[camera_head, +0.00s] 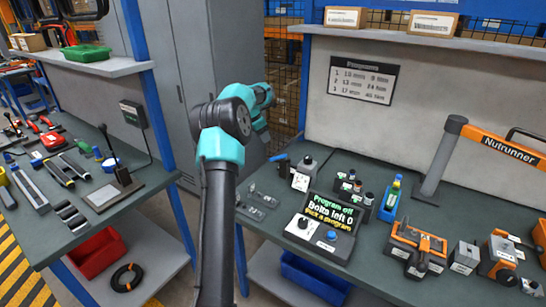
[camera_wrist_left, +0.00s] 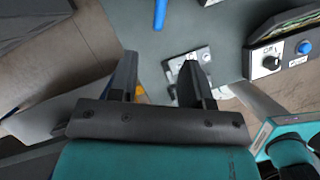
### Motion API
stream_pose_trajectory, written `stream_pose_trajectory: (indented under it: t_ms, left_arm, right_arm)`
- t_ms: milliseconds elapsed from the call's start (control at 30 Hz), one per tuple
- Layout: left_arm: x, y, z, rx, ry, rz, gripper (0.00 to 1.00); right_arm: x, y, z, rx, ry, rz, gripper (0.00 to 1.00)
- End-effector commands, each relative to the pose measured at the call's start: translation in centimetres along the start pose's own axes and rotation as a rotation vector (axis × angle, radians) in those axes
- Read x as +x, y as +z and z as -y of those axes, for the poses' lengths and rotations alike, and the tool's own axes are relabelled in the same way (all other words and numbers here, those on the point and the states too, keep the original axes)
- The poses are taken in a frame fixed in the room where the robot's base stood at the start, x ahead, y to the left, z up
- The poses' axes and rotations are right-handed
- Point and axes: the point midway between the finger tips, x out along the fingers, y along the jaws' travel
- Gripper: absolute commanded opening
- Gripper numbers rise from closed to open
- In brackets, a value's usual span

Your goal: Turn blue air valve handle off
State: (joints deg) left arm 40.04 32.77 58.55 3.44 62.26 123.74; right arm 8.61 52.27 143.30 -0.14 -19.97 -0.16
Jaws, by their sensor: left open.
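The blue air valve handle (camera_head: 279,157) is at the back left of the right-hand bench, beside a small grey unit (camera_head: 306,164). In the left wrist view a blue bar, apparently this handle (camera_wrist_left: 160,14), shows at the top edge, beyond my fingertips; the valve body is out of that frame. My left gripper (camera_wrist_left: 160,72) is open and empty, apart from the handle. In the head view its fingers are not clear; my teal wrist shows above and left of the handle. My right gripper is not in view.
A control box with a lit screen (camera_head: 334,213), a knob and a blue button stands near the bench's front left. Small metal fittings (camera_head: 262,195) lie left of it. Nutrunner tools (camera_head: 417,250) and a grey post (camera_head: 440,160) stand farther right. A second bench (camera_head: 150,185) is at left.

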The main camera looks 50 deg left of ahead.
Motion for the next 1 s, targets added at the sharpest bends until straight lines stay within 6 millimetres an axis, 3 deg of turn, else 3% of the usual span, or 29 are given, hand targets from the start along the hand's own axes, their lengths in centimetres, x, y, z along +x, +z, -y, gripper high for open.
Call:
stream_pose_trajectory:
  t_ms: [600, 800, 1000]
  left_arm:
    - [10.6, 0.0, 0.1, 0.001, -0.002, -0.001, 0.45]
    - [12.4, 0.0, 0.1, 0.001, -0.001, 0.0, 0.45]
    - [12.7, 0.0, 0.0, 0.0, 0.0, 0.001, 0.45]
  right_arm:
    - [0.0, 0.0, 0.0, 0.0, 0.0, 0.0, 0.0]
    - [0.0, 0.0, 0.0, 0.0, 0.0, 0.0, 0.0]
    - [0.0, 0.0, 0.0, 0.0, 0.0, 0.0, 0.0]
